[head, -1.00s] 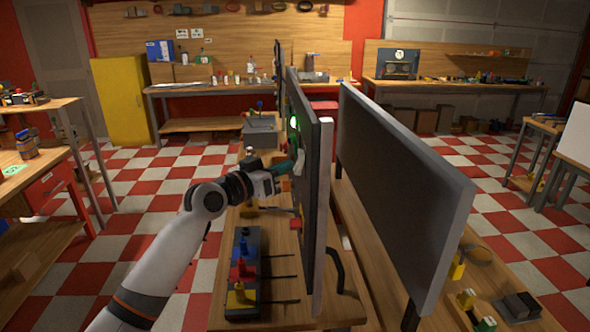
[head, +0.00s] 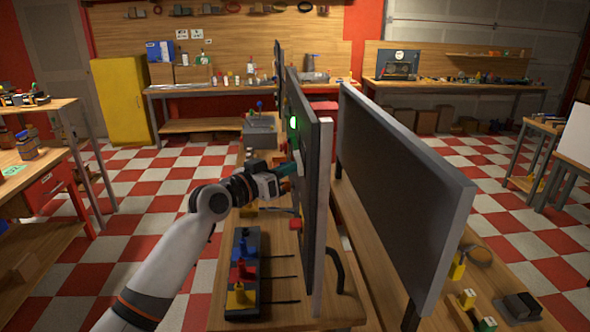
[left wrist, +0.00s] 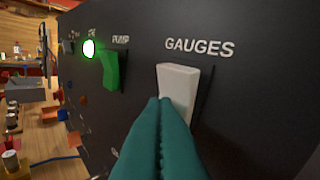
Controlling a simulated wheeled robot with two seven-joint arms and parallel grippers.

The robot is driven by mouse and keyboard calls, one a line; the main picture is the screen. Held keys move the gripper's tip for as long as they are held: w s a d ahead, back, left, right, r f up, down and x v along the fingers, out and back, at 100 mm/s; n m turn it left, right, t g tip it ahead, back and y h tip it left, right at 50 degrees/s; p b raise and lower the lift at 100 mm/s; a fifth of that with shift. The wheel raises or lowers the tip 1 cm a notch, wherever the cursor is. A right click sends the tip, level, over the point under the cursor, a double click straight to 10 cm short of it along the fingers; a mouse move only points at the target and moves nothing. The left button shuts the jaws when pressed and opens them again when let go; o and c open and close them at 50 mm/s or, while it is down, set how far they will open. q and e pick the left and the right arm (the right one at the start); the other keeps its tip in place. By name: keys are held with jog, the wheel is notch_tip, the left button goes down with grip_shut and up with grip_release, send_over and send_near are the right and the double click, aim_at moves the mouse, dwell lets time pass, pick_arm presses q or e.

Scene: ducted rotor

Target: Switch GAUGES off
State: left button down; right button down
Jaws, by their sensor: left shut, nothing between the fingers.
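The GAUGES switch (left wrist: 180,84) is a white paddle on a dark upright panel (left wrist: 245,90) in the left wrist view, right below its white label. My left gripper (left wrist: 166,101) has its teal fingers pressed together and empty. The fingertips overlap the lower part of the white paddle; contact is not certain. The paddle's lower end is hidden behind them. In the head view the panel (head: 316,190) is seen nearly edge-on, with my left gripper (head: 292,168) at its left face. My right gripper is not in view.
A green PUMP switch (left wrist: 111,70) and a lit green lamp (left wrist: 89,48) sit left of the GAUGES switch. A block with blue, red and yellow parts (head: 243,270) lies on the bench below my left arm. A second dark panel (head: 400,190) stands to the right.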

pick_arm(q)
jog(key=shift+a, duration=0.1)
jog(key=shift+a+r, duration=0.4)
jog(key=shift+a, duration=0.45)
jog(key=shift+a+r+b, duration=0.15)
jog(key=shift+a+r, duration=0.2)
jog(key=shift+a, duration=0.4)
jog(key=shift+a+r+b, duration=0.2)
jog(key=shift+a+r, duration=0.15)
jog(key=shift+a, duration=0.45)
jog(key=shift+a+r+b, duration=0.15)
jog(key=shift+a+r, duration=0.2)
jog(key=shift+a, duration=0.4)
